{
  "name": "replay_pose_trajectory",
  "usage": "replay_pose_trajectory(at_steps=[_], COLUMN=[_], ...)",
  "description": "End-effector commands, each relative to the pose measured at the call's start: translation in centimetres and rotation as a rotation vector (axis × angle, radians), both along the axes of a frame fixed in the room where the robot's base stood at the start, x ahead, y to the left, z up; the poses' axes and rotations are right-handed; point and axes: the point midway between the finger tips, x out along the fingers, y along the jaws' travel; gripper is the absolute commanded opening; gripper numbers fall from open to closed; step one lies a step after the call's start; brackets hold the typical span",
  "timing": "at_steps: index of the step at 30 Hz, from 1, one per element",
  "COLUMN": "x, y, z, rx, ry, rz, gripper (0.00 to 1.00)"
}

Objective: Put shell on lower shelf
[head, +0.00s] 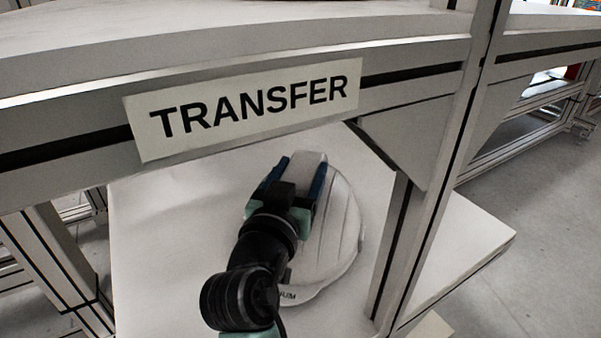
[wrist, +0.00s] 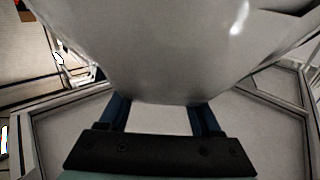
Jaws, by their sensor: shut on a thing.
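The white helmet shell (head: 338,225) is over the lower shelf (head: 160,235) in the head view, under the beam with the TRANSFER sign. My gripper (head: 301,175) is shut on the shell, with blue fingers on both sides of its raised ridge. In the wrist view the shell (wrist: 160,50) fills the upper middle, and my gripper's two fingers (wrist: 160,117) reach up to it. The shell's underside is hidden, so I cannot tell whether it touches the shelf.
The TRANSFER sign (head: 245,108) is on the upper shelf's front beam, above my arm. A metal post (head: 430,190) stands close to the right of the shell. The lower shelf has bare room left of the shell. Grey floor (head: 540,170) shows at the right.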

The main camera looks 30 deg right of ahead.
Motion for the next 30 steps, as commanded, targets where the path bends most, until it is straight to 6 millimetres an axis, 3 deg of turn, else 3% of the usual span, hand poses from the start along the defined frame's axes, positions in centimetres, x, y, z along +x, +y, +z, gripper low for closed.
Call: replay_pose_trajectory(at_steps=[2, 3, 7, 19, 30], x=[0.0, 0.0, 0.0, 0.0, -4.6], y=[0.0, 0.0, 0.0, 0.0, 5.4], z=[-0.2, -0.3, -0.3, 0.4, 0.2], rx=[-0.002, 0.000, 0.001, 0.000, 0.000], ry=[-0.003, 0.000, 0.001, 0.000, 0.003], rz=[0.000, 0.000, 0.000, 0.000, 0.004], gripper=[0.00, 0.68, 0.92, 0.95, 0.95])
